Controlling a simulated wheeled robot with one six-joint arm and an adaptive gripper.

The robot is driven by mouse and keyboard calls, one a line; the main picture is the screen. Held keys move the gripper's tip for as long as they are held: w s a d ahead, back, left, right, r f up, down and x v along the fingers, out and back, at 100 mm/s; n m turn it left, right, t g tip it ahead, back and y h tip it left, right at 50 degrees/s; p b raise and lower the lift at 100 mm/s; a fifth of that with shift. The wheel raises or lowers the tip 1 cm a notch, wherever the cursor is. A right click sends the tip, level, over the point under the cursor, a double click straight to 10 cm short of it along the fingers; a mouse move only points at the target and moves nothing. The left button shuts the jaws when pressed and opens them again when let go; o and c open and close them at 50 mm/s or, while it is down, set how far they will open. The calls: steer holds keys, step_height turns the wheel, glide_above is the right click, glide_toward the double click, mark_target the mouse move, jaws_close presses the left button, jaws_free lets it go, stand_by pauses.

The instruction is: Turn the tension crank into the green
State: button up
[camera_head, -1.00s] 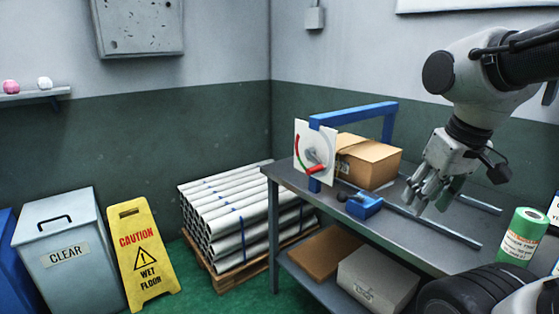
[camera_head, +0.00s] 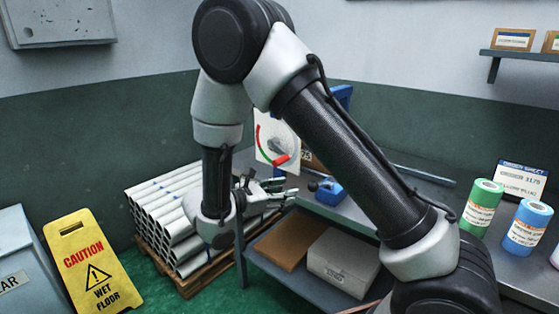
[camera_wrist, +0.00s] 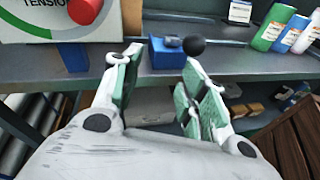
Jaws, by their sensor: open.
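The white tension dial (camera_head: 265,152) hangs on a blue frame at the bench's left end, with red and green on its arc. A blue block (camera_head: 331,193) with a black ball knob (camera_head: 312,186), seemingly the crank, sits on the bench near the dial. The block (camera_wrist: 165,57) also shows in the wrist view. My gripper (camera_head: 290,189) is open and empty in front of the bench edge, pointing toward the block, apart from it.
Stacked pipes (camera_head: 160,215) and a yellow caution sign (camera_head: 88,265) stand left of the bench. Green (camera_head: 481,208) and blue (camera_head: 528,227) rolls stand at the bench's right. A box (camera_head: 343,265) lies on the lower shelf. My arm hides much of the bench.

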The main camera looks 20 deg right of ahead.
mark_target(275, 164)
steer(key=w+a+r+t, duration=0.1)
steer(key=w, duration=0.1)
steer(key=w+a+r+n+t, duration=0.1)
steer(key=a+r+t, duration=0.1)
steer(key=w+a+r+n+t, duration=0.1)
steer(key=w, duration=0.1)
steer(key=shift+w+a+r, duration=0.15)
steer(key=shift+w+r, duration=0.05)
steer(key=shift+w, duration=0.15)
steer(key=shift+w+d+r+t, duration=0.15)
steer(key=shift+d+r+t, duration=0.05)
steer(key=shift+d+t, duration=0.1)
steer(key=x, duration=0.7)
steer(key=shift+d, duration=0.1)
jaws_close()
